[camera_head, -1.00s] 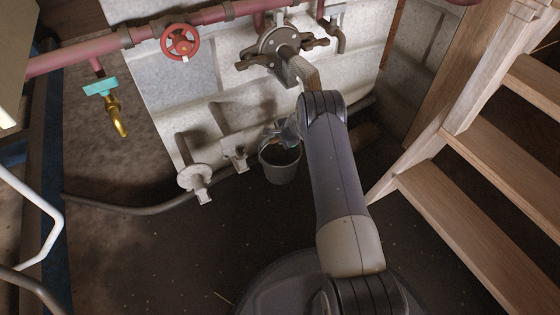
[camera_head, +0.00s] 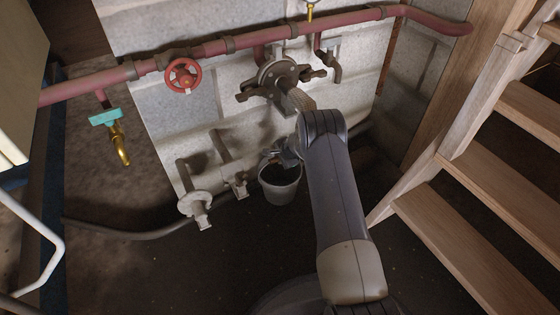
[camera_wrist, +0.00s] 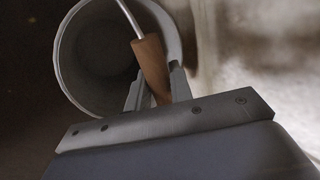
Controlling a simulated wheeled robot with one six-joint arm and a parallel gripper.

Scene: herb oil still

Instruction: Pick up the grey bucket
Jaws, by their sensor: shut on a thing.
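The grey bucket (camera_head: 280,188) hangs at my gripper (camera_head: 276,156) in the head view, left of my forearm and in front of the block wall. In the wrist view the bucket (camera_wrist: 72,72) shows its open rim and dark inside. Its wire handle has a brown grip (camera_wrist: 151,66), and my gripper (camera_wrist: 155,88) is shut on that grip with a finger on each side. The inside looks empty, though it is dark. Whether the bucket's base touches the floor cannot be told.
Wooden stairs (camera_head: 475,205) stand at the right. White wall fittings (camera_head: 196,205) stick out left of the bucket. A red pipe (camera_head: 215,47) with a red valve wheel (camera_head: 183,76) and a brass tap (camera_head: 120,145) runs above. The dark floor (camera_head: 190,270) in front is mostly clear.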

